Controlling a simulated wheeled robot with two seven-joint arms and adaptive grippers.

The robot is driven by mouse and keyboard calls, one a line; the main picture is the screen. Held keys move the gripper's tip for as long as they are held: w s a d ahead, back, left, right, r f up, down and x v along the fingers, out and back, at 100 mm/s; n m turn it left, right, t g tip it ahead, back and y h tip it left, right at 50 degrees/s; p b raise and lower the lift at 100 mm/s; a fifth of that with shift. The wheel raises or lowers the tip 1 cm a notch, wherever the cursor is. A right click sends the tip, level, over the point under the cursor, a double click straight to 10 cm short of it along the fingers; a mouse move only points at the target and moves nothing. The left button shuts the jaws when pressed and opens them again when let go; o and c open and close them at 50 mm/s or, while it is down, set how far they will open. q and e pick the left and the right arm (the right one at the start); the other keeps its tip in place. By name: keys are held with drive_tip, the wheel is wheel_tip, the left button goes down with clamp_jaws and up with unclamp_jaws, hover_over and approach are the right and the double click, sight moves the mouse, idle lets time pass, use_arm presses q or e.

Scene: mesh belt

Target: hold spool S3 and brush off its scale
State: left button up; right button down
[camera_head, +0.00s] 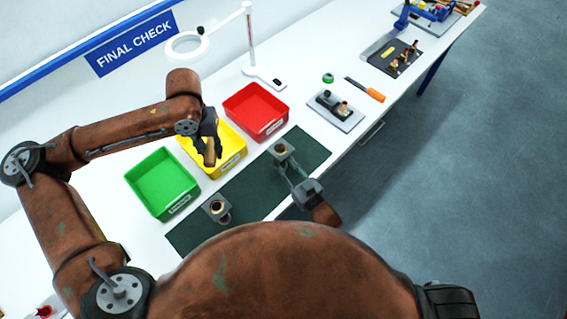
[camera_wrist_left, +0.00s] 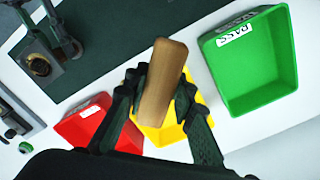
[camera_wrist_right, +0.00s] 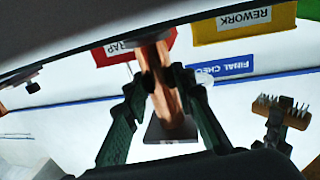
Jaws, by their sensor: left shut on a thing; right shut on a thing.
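My left gripper (camera_head: 209,142) is shut on a wooden-backed brush (camera_wrist_left: 165,85), in front of the yellow tray. The brush's bristles show in the right wrist view (camera_wrist_right: 283,104), apart from the spool. My right gripper (camera_head: 295,177) is shut on a copper-coloured spool with dark square ends, taken as S3 (camera_head: 281,147). Its copper body also shows between the fingers in the right wrist view (camera_wrist_right: 168,95). The spool is over the far half of the dark green mat (camera_head: 245,187); I cannot tell its height. No label or scale is readable on it.
A similar part (camera_head: 218,208) stands on the mat's near half. Green (camera_head: 165,205), yellow (camera_head: 236,163) and red (camera_head: 262,133) trays line the mat. A magnifier lamp (camera_head: 262,78), a grey plate with parts (camera_head: 340,118) and an orange-handled tool (camera_head: 372,93) lie beyond.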

use_arm(q)
drive_tip(key=shift+f, duration=0.2)
use_arm(e)
drive_tip(key=shift+f, duration=0.5)
idle(1.1)
drive_tip(key=c, duration=1.6)
unclamp_jaws()
drive_tip(key=shift+f, duration=0.1)
drive_tip(key=shift+c, duration=0.6)
clamp_jaws()
use_arm(q)
drive_tip(key=w+d, duration=0.2)
drive_tip(key=d, duration=0.5)
drive_tip(key=w+d, duration=0.3)
drive_tip(key=d, duration=0.4)
drive_tip(key=w+d, duration=0.3)
drive_tip(key=d, duration=0.3)
drive_tip(key=shift+d+f, duration=0.3)
drive_tip(key=shift+d, duration=0.1)
